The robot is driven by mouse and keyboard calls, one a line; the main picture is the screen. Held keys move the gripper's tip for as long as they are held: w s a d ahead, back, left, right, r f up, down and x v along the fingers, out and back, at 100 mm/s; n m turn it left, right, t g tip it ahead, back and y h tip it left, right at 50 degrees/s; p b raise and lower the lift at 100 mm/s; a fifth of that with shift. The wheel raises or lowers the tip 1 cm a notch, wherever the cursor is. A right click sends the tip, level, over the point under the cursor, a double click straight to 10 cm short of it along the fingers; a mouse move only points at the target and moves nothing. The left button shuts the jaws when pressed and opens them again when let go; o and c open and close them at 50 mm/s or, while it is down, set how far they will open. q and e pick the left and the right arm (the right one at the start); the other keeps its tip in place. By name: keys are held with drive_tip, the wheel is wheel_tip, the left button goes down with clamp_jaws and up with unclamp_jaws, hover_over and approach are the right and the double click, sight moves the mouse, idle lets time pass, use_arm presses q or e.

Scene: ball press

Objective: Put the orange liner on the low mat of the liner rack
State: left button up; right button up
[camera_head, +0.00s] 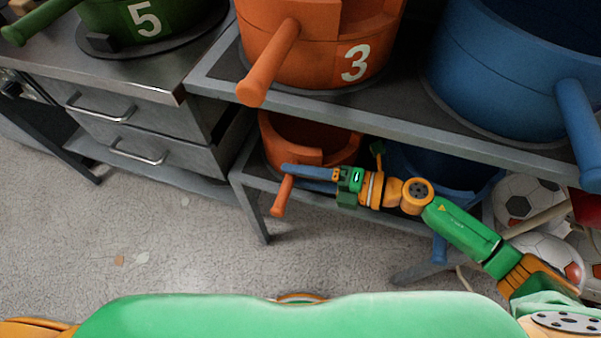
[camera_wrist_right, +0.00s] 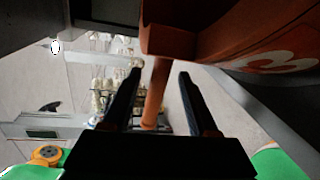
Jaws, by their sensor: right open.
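An orange liner (camera_head: 330,140) stands upright on the low shelf of the liner rack (camera_head: 250,183), with its handle (camera_head: 282,197) sticking out over the shelf's front edge. Its mat is mostly hidden under it. My right gripper (camera_head: 287,170) is open at this handle. In the right wrist view the handle (camera_wrist_right: 155,95) runs between the two open fingers; I cannot tell whether they touch it. A second, larger-looking orange vessel marked 3 (camera_head: 330,40) stands on the upper shelf directly above. My left gripper is not in view.
A blue vessel (camera_head: 510,70) stands on the upper shelf and another (camera_head: 430,165) below, behind my right arm. A green vessel marked 5 (camera_head: 150,22) sits on the drawer cabinet (camera_head: 150,115). Footballs (camera_head: 525,197) lie at right.

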drive_tip(key=shift+r, duration=0.3)
drive_tip(key=b+v, duration=0.1)
drive_tip(key=v, duration=1.1)
drive_tip(key=shift+f, duration=0.15)
